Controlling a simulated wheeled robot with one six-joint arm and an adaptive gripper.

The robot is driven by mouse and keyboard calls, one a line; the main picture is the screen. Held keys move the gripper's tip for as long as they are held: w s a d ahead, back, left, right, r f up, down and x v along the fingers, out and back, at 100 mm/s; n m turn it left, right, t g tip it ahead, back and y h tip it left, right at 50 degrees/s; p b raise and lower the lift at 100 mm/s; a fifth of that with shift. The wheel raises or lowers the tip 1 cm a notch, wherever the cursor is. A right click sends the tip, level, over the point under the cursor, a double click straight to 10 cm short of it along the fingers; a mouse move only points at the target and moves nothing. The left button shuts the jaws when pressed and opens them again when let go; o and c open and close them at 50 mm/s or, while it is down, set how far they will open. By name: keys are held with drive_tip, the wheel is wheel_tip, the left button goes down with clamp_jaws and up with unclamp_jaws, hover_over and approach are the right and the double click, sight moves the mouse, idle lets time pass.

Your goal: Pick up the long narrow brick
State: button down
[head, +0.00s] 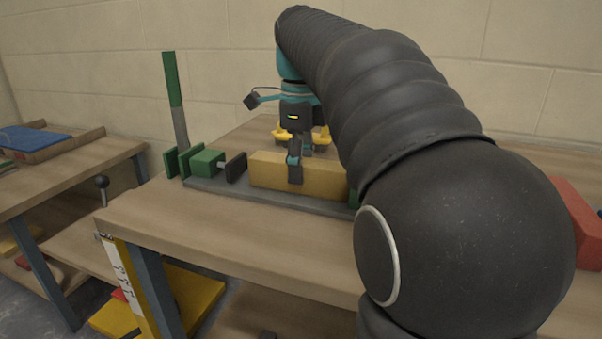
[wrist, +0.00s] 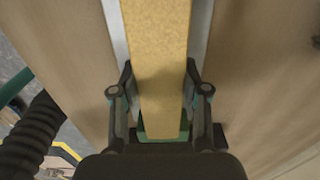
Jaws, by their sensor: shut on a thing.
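A long narrow yellow brick (head: 267,171) lies along a grey rail (head: 212,187) on the wooden bench. My gripper (head: 296,172) comes down over the brick, with one dark finger against its near face. In the wrist view, the brick (wrist: 157,45) runs up the picture between the two fingers of my gripper (wrist: 158,88), which is shut on it. The brick appears level and low over the rail; I cannot tell whether it still touches it. My arm hides the brick's right end in the head view.
A black pad (head: 236,167) and green block (head: 207,162) stand left of the brick on the rail, near an upright green-and-grey post (head: 174,95). A red block (head: 577,222) sits at the far right. A blue item (head: 30,138) lies on another table. The bench front is clear.

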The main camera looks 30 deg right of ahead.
drive_tip(key=shift+r, duration=0.15)
wheel_tip(320, 180, up, 2)
drive_tip(key=shift+p, duration=1.1)
wheel_tip(320, 180, up, 5)
drive_tip(key=shift+f+p, duration=0.1)
drive_tip(key=shift+p, duration=0.7)
drive_tip(key=s+d, duration=1.2)
drive_tip(key=shift+s+d, duration=0.35)
drive_tip(key=shift+s, duration=0.05)
drive_tip(key=shift+a, duration=0.1)
